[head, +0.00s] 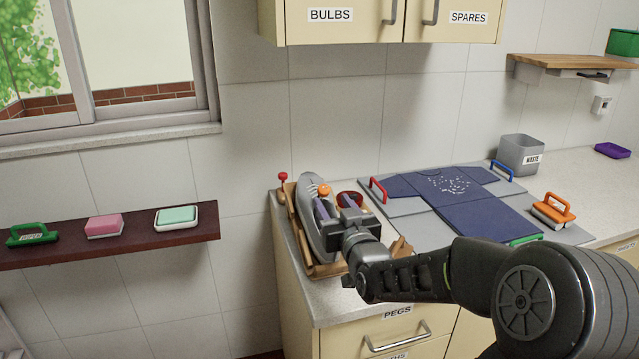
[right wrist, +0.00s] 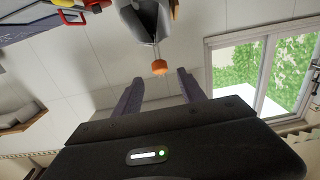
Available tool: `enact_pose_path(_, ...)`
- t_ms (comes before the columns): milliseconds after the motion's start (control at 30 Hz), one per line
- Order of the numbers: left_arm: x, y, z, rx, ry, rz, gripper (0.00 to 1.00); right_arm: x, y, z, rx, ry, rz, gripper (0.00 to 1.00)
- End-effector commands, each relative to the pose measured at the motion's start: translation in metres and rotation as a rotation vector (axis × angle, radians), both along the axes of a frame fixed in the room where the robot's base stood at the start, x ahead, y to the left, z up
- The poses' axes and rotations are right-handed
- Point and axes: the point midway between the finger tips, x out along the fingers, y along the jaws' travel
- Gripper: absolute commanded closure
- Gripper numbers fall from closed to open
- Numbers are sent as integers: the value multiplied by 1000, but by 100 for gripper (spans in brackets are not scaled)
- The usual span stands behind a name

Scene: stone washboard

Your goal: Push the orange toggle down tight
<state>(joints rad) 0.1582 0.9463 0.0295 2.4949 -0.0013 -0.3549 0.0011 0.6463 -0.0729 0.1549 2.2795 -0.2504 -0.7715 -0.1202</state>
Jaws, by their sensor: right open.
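The orange toggle (head: 324,189) is a small round knob by the upper part of a grey curved device (head: 309,222) at the counter's left end. My right gripper (head: 335,205) is open, with its fingers close to the toggle in the head view. In the right wrist view the orange toggle (right wrist: 159,67) shows between and just beyond the two open fingertips (right wrist: 158,78), below the grey device's tip (right wrist: 137,22). I see no contact, and the gap is hard to judge. My left gripper is not in view.
A wooden tray (head: 327,270) lies around the grey device. A red-tipped stick (head: 283,177) and a dark red round container (head: 350,198) are close by. A folding board (head: 405,207) with blue cloth fills the counter to the right. A shelf (head: 190,232) hangs at left.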

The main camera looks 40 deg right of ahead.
Motion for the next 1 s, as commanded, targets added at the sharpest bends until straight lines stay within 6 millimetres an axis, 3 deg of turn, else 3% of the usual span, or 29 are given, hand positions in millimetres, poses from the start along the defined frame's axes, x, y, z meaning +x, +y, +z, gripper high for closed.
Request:
enact_pose_path(367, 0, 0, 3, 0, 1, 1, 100, 6, -2, 0, 2, 2, 0, 52)
enact_pose_path(800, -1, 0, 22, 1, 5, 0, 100, 63, -22, 0, 4, 2, 0, 52)
enact_pose_path(1000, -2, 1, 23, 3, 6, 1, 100, 74, -26, -1, 3, 1, -1, 52)
